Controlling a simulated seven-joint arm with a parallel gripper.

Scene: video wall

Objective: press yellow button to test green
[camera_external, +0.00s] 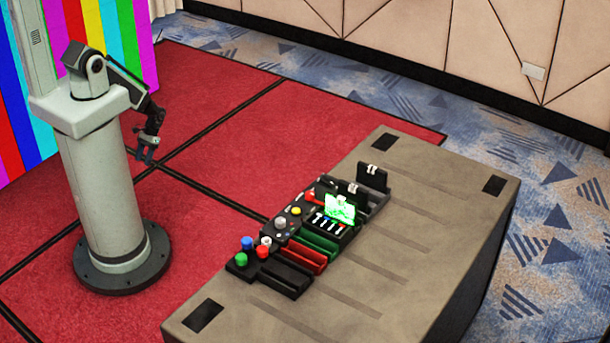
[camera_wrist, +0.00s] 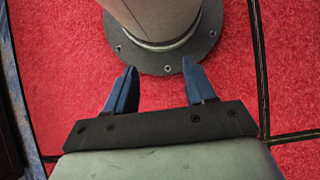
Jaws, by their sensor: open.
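A small yellow button (camera_external: 296,211) sits on the black control panel (camera_external: 284,222), near a white or grey knob. A small screen (camera_external: 340,208) beside it glows green. A green button (camera_external: 241,259) and a green block or slot (camera_external: 314,246) also show on the console. My gripper (camera_external: 148,157) hangs beside my column, well to the left of the console and apart from it. In the wrist view my gripper (camera_wrist: 156,85) has its two blue fingers spread, with nothing between them but red carpet and my base beyond.
The console stands on a large grey table (camera_external: 420,235). Blue (camera_external: 247,243) and red (camera_external: 263,252) buttons are at its near left end, and dark upright holders (camera_external: 372,177) at its far end. Open red carpet (camera_external: 215,170) lies between my arm and the table. A striped video wall (camera_external: 130,35) is behind my arm.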

